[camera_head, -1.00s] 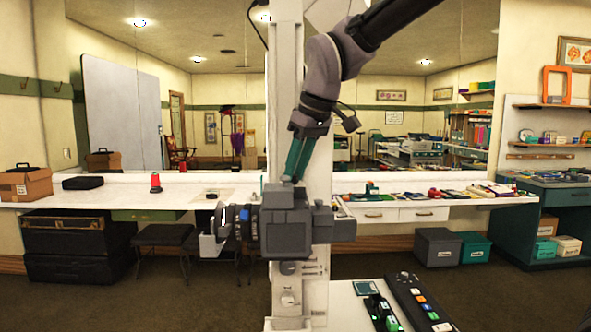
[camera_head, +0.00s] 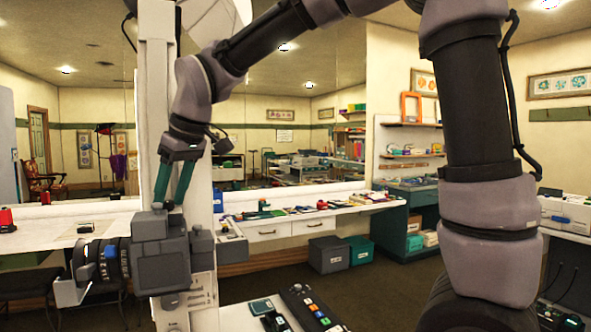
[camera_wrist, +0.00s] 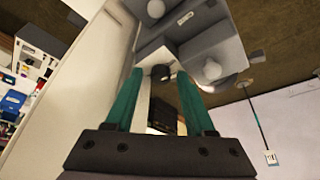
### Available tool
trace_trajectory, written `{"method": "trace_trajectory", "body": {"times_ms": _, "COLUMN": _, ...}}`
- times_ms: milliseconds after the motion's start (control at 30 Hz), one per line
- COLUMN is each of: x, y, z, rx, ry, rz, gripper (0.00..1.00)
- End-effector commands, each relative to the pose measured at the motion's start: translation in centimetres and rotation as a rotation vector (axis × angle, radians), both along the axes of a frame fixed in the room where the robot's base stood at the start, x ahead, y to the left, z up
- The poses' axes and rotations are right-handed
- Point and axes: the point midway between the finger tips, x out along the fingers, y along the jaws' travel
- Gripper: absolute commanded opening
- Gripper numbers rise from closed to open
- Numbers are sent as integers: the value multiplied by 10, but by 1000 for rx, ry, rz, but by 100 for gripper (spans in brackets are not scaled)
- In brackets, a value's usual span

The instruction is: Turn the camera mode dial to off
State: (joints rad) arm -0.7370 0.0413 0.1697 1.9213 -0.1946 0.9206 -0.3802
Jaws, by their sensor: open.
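A grey boxy camera (camera_head: 162,268) with a black lens barrel (camera_head: 105,262) is mounted on a white column at left in the head view. My gripper (camera_head: 170,203) points down at its top, with two teal fingers apart. In the wrist view my gripper (camera_wrist: 161,78) is open, and a small dark round knob (camera_wrist: 160,72) shows between the fingertips. This knob looks like the mode dial, but its marks cannot be read. Whether the fingers touch it I cannot tell. Pale round knobs (camera_wrist: 211,69) sit on the grey body nearby.
The white column (camera_head: 200,200) stands right behind the camera. A black control panel (camera_head: 312,308) with coloured buttons lies on a white surface at the bottom. A long white counter (camera_head: 285,222) with small items runs behind. Open floor (camera_head: 385,268) shows right of the column.

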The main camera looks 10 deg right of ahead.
Motion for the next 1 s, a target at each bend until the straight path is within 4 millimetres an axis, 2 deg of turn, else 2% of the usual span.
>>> {"method": "trace_trajectory", "body": {"times_ms": 167, "x": -3, "y": 2, "z": -1, "rx": -1, "ry": 2, "rz": -93, "gripper": 61}}
{"method": "trace_trajectory", "body": {"times_ms": 567, "x": -5, "y": 5, "z": -1, "rx": -2, "ry": 0, "rz": -460, "gripper": 61}}
{"method": "trace_trajectory", "body": {"times_ms": 1000, "x": -6, "y": 10, "z": -1, "rx": -2, "ry": -3, "rz": -1004, "gripper": 61}}
